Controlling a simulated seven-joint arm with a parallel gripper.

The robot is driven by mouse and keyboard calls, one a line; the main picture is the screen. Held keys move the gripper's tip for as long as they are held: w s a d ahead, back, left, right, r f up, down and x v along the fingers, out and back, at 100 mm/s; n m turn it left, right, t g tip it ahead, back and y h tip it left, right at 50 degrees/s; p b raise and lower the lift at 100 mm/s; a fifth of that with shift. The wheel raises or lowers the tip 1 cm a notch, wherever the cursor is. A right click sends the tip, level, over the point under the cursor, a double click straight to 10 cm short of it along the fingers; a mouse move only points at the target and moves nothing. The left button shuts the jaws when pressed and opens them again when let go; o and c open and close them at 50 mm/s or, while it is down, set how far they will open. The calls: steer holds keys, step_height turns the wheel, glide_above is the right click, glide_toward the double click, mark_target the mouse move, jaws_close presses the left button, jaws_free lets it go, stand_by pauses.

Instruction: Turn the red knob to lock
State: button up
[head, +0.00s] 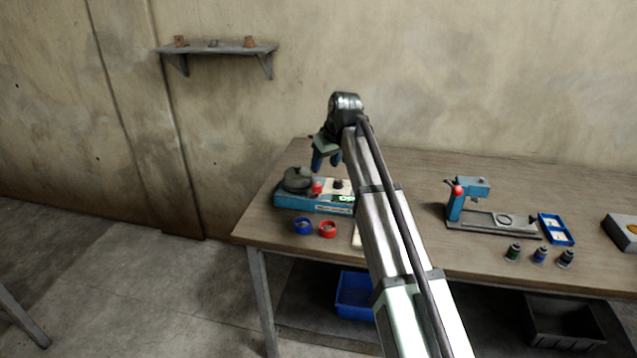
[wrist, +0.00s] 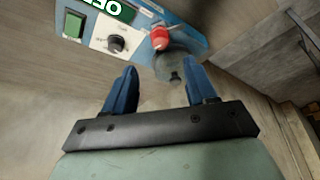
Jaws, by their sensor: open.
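The red knob (head: 317,188) sits on the blue machine (head: 310,204) at the left part of the table, beside the dark round drum (head: 297,179). In the wrist view the red knob (wrist: 160,38) is at the top middle, next to the drum, which looks see-through there. My gripper (wrist: 160,82) is open and empty, with its two blue fingers apart. The knob lies beyond the fingertips and is not between them. In the head view my gripper (head: 325,160) hangs above the machine, fingers pointing down, apart from the knob.
The machine's panel has a black dial (wrist: 117,43) and a lit green display (wrist: 110,8). A blue ring (head: 303,226) and a red ring (head: 327,229) lie in front. A blue press (head: 467,198), a blue tray (head: 556,230) and several small bottles stand to the right.

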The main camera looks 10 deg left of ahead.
mark_target(317, 185)
steer(key=x, duration=0.9)
steer(key=shift+w+a+f, duration=0.1)
steer(key=shift+f, duration=0.2)
steer(key=shift+c, duration=0.3)
steer(key=c, duration=1)
